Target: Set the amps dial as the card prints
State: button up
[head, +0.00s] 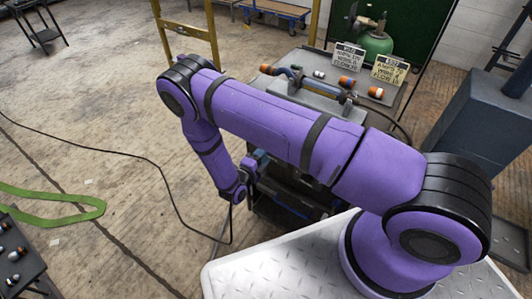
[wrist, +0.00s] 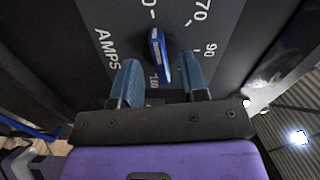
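In the wrist view, the amps dial's blue knob (wrist: 158,58) stands on a dark grey panel (wrist: 120,18) printed with AMPS, 70, 90 and other partly hidden numbers. The knob's long side runs nearly up and down the picture, tilted slightly. My gripper (wrist: 160,70) is open, its two blue fingers on either side of the knob's lower part with a gap visible on each side. The setting cannot be told. In the head view, two printed cards, a left card (head: 347,56) and a right card (head: 389,70), stand on a bench; their print is too small to read surely.
The grey bench (head: 400,103) carries orange-and-black pieces (head: 347,82) and a green tank (head: 374,44). My purple arm crosses the head view and hides much of the dark cabinet (head: 290,195) below it. A cable (head: 165,178) and green strap (head: 55,200) lie on the open floor.

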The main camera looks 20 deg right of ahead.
jog(key=shift+x, duration=1.1)
grip_shut()
